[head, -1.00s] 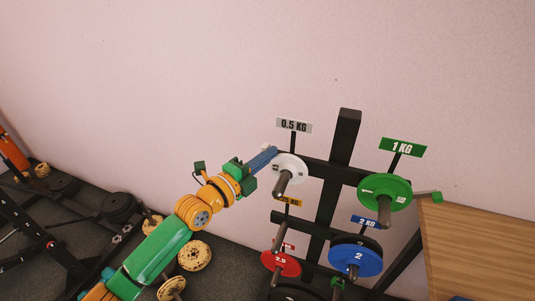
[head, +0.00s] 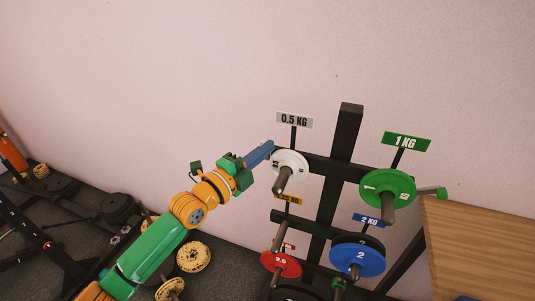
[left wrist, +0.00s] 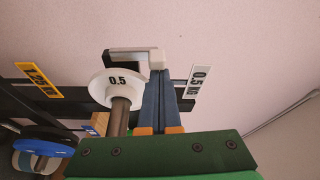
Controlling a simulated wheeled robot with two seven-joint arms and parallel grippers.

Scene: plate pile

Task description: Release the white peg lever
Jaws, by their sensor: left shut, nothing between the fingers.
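The white 0.5 kg plate (head: 288,163) hangs on the upper left peg (head: 282,181) of the black rack; it also shows in the left wrist view (left wrist: 113,88). Behind it, the left wrist view shows a pale lever (left wrist: 128,54) with a whitish block (left wrist: 157,59) at its end. My left gripper (head: 269,146) reaches in from the left, beside the plate. Its blue fingers (left wrist: 160,76) are shut and empty, their tips at the block; I cannot tell whether they touch it. The lever is hidden in the head view. My right gripper is not in view.
A green 1 kg plate (head: 387,192), a blue 2 kg plate (head: 357,259) and a red plate (head: 281,263) hang on nearby pegs. A wooden surface (head: 480,240) is at the right. Weights and gym gear (head: 115,207) lie at the left. The wall above is bare.

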